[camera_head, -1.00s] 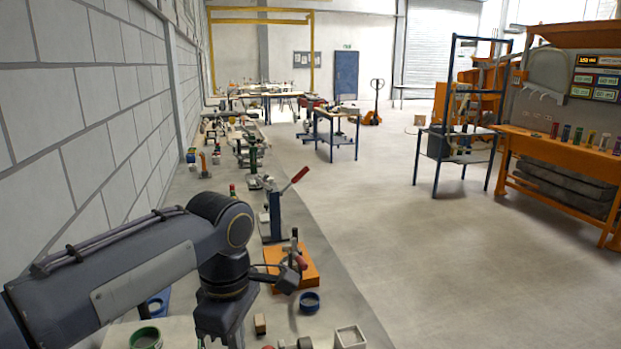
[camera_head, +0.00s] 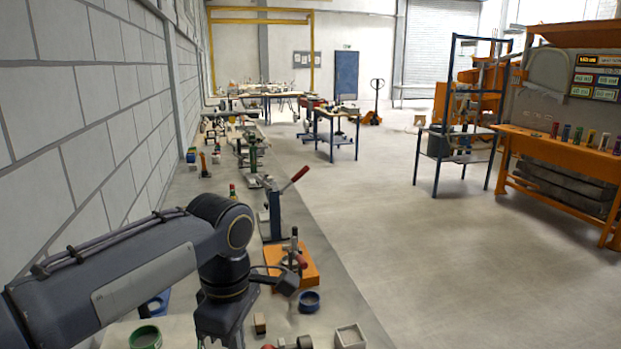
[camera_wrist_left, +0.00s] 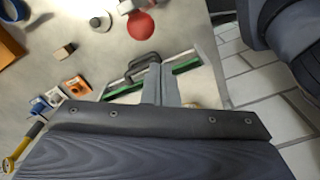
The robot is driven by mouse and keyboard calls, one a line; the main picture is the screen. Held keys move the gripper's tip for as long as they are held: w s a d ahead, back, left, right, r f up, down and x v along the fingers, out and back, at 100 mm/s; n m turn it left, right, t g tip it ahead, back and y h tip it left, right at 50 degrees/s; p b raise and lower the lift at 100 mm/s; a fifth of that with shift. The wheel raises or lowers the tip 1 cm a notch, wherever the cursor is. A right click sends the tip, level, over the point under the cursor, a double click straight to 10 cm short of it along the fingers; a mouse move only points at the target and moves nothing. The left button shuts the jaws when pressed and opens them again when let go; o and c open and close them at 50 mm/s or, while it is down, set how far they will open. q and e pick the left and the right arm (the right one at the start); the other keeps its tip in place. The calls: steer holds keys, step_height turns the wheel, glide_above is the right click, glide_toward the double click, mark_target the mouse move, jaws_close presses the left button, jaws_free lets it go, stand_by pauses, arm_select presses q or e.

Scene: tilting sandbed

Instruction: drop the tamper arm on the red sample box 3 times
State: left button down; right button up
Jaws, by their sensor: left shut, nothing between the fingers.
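My left gripper (camera_wrist_left: 160,85) is shut and empty in the left wrist view, low over the bench. A dark loop handle (camera_wrist_left: 140,64) and a green-edged pale piece (camera_wrist_left: 186,66) lie right by its fingertips; I cannot tell if they touch, or if either belongs to the tamper arm. A small orange-red box (camera_wrist_left: 75,87) with a pale face is left of the gripper; it may be the red sample box. The box is not clearly seen in the head view, where my left arm covers that part of the bench. My right gripper is not in view.
Beside the orange-red box are blue boxes (camera_wrist_left: 46,104) and a wooden block (camera_wrist_left: 64,50). The wall bounds the left.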

mark_target(279, 342)
arm_select(q)
step_height(279, 342, down, 3)
steer(key=shift+r+b, duration=0.1)
steer(key=shift+b, duration=0.6)
steer(key=shift+w+d+p, duration=0.3)
steer(key=shift+d+p, duration=0.15)
steer(key=shift+d, duration=0.6)
steer(key=shift+w+d+p, duration=0.35)
steer(key=shift+d+p, duration=0.15)
steer(key=shift+d, duration=0.6)
steer(key=shift+w+d+p, duration=0.3)
steer(key=shift+d+p, duration=0.15)
steer(key=shift+d, duration=0.6)
steer(key=shift+r, duration=0.15)
step_height(279, 342, up, 8)
steer(key=p, duration=0.7)
